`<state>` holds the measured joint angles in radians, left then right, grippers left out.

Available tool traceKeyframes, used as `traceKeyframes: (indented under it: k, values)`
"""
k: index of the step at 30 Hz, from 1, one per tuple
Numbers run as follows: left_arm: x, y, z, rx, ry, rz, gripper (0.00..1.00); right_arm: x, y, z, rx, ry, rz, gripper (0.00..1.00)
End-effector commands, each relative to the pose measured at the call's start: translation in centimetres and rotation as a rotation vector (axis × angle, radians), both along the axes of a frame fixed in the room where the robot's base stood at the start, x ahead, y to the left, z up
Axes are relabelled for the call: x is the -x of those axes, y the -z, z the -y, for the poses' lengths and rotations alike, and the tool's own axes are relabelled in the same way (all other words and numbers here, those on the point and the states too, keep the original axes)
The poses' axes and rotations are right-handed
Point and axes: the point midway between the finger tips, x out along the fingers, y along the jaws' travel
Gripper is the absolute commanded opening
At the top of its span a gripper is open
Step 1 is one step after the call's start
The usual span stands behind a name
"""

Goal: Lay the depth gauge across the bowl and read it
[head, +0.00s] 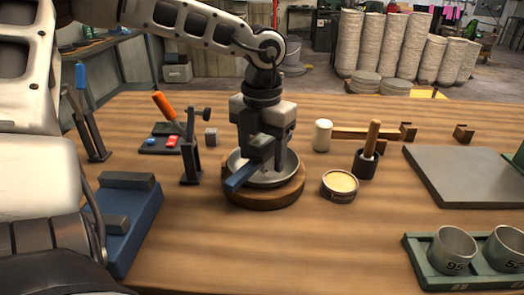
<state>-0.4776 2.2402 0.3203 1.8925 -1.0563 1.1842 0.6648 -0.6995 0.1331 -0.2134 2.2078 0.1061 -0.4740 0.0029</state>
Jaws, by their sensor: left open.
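A grey metal bowl (287,174) sits on a round wooden block (265,199) in the middle of the table. The depth gauge, a bar with a blue end (240,178) and a grey middle, extends over the bowl from its front left rim towards the back. Whether it rests on the rim or is slightly above is hard to tell. My left gripper (263,151) points down over the bowl, open, with its fingers around the gauge's grey middle. The gripper hides the gauge's far part and much of the bowl. My right gripper is not in view.
A clamp stand (190,150) and orange-handled tool (164,105) stand left of the bowl. A round tin (340,185), a white cylinder (322,135) and a dark cup with a wooden handle (366,162) are right. A green tray (428,272) holds two numbered cups.

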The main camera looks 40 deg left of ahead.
Motion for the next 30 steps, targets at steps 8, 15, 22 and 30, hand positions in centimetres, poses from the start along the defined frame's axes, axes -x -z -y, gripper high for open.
traceKeyframes:
  k: [8, 15, 22, 30]
  values:
    - [-0.2, -6.5, 0.0, -0.002, -0.001, 0.011, 0.6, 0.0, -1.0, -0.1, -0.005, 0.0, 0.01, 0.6]
    - [-0.1, -12.1, 0.0, -0.002, -0.001, 0.008, 0.6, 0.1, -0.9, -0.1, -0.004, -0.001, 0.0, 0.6]
    - [-0.1, -15.2, 0.0, -0.001, 0.0, 0.006, 0.6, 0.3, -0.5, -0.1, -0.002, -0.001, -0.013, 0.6]
    - [-0.1, -15.8, 0.0, -0.001, 0.001, 0.004, 0.6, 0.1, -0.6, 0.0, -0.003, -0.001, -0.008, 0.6]
